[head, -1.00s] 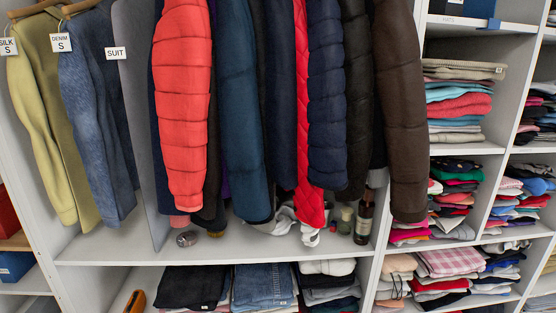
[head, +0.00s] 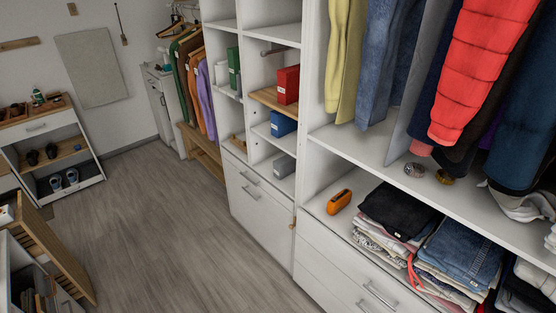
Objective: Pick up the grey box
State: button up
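A small grey box (head: 284,167) sits on the lowest open shelf of the narrow cubby column in the middle of the head view. It is below a blue box (head: 283,124) and a red box (head: 288,85), which stand on shelves above it. My gripper is not in view, so I cannot see its state.
An orange object (head: 340,201) and folded clothes (head: 400,210) lie on the shelf to the right. White drawers (head: 258,205) with handles are below the cubbies. The wood floor (head: 170,220) is open on the left. A slatted wooden unit (head: 45,250) stands at lower left.

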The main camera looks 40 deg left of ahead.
aim_at(285, 166)
jog(key=u, duration=1.45)
jog(key=i+j, duration=0.25)
jog(key=i, duration=0.25)
jog(key=i+j, duration=0.3)
jog(key=i, duration=0.25)
jog(key=i+j, duration=0.25)
jog(key=i, duration=0.25)
jog(key=i+j, duration=0.3)
jog(key=i, duration=0.2)
